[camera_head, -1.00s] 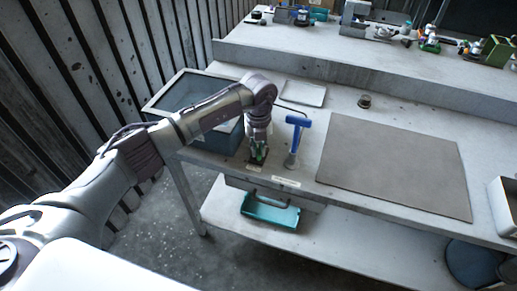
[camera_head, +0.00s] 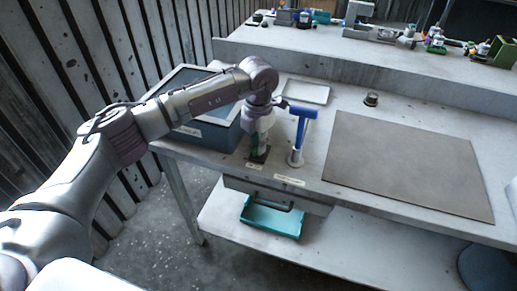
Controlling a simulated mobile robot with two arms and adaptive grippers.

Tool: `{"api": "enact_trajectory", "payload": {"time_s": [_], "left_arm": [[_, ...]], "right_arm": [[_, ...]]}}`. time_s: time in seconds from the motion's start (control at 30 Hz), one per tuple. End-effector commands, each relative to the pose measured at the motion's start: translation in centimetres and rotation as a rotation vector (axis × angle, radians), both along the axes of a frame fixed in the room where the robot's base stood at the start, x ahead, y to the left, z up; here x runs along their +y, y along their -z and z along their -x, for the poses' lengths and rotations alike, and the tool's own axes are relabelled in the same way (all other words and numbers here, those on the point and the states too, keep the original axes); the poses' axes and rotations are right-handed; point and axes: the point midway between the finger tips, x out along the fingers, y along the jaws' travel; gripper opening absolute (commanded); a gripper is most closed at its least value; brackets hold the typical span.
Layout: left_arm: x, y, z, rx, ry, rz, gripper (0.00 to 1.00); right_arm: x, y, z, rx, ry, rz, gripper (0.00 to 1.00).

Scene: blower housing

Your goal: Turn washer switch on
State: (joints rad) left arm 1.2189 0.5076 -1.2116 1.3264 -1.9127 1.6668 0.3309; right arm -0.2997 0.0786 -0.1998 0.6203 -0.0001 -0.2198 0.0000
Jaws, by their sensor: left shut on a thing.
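The washer switch (camera_head: 259,156) appears as a small dark piece on the front left edge of the bench, beside a small white label. My left gripper (camera_head: 257,148) points down over it, with green on its fingers. It is shut at the switch, and the fingers and wrist hide most of it. I cannot tell the switch's on or off position. My right gripper is not in view.
A blue T-shaped handle (camera_head: 301,132) stands just right of my left gripper. A grey mat (camera_head: 405,165) covers the bench's middle right. A teal tray (camera_head: 271,219) sits below.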

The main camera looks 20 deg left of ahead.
Motion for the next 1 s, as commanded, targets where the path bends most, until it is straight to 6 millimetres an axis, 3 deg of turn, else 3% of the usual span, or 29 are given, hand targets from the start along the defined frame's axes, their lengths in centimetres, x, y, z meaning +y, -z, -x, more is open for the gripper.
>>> {"api": "enact_trajectory", "payload": {"time_s": [0.3,0.87,0.9,1.0], "left_arm": [[0.05,-0.02,-0.12,-0.004,0.129,0.0,0.0],[0.04,-0.16,-0.13,-0.004,0.159,0.001,0.0],[0.04,-0.17,-0.14,-0.004,0.159,0.001,0.18],[0.04,-0.15,-0.11,-0.004,0.159,0.001,0.35]], "right_arm": [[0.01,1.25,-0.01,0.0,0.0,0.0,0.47],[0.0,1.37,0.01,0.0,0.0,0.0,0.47],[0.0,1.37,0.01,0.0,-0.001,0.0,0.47],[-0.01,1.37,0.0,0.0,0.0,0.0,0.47]]}}
